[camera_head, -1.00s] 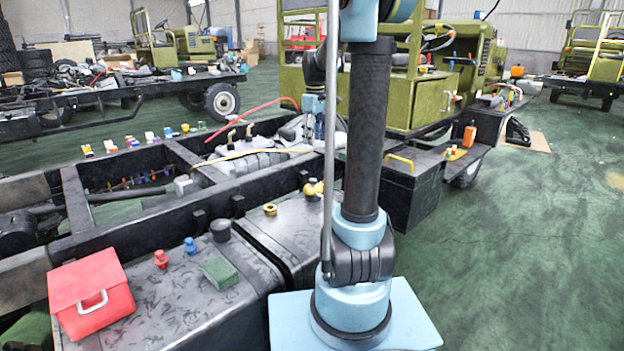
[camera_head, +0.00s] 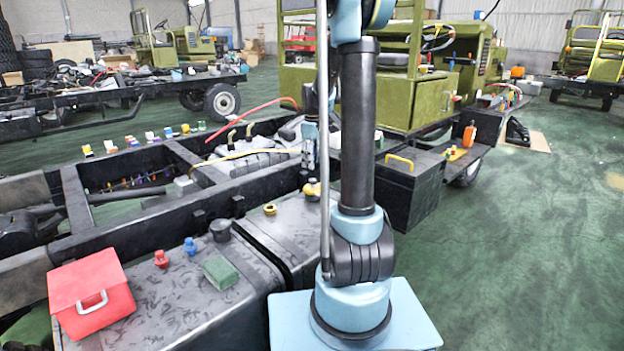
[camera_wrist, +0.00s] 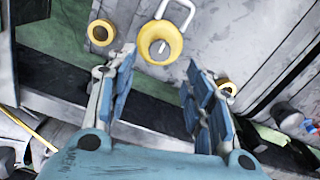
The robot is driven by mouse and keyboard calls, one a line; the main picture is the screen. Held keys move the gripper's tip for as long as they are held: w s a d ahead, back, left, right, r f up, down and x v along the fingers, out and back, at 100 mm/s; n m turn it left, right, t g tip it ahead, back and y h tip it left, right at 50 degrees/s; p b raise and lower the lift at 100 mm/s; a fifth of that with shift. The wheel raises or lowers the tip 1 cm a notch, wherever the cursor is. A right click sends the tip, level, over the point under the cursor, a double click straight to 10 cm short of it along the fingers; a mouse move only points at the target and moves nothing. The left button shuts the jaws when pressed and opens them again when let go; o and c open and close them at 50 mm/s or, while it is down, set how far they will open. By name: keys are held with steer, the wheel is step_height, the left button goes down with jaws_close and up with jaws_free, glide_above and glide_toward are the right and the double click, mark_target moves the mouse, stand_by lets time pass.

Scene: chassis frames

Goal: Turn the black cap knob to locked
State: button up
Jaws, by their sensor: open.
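The black cap knob (camera_head: 220,229) stands on top of the dark tank at the lower left in the head view. Its marking is too small to read there. My gripper (camera_wrist: 160,62) is open in the wrist view, with nothing between its blue-padded fingers. A yellow round knob (camera_wrist: 160,43) with a pale centre lies just beyond the fingertips. In the head view my wrist hangs right of the black cap, over the frame near a yellow cap (camera_head: 312,188), and my arm partly hides it.
A red box (camera_head: 90,294), a red knob (camera_head: 161,259), a blue knob (camera_head: 190,246) and a green block (camera_head: 220,272) sit on the tank (camera_head: 165,310). A yellow ring (camera_head: 270,209) lies right of the black cap. The chassis rail (camera_head: 150,222) runs behind.

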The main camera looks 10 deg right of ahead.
mark_target(313, 179)
step_height(313, 179, down, 8)
steer(key=shift+r, duration=0.2)
stand_by(0.3)
steer(key=c, duration=1.1)
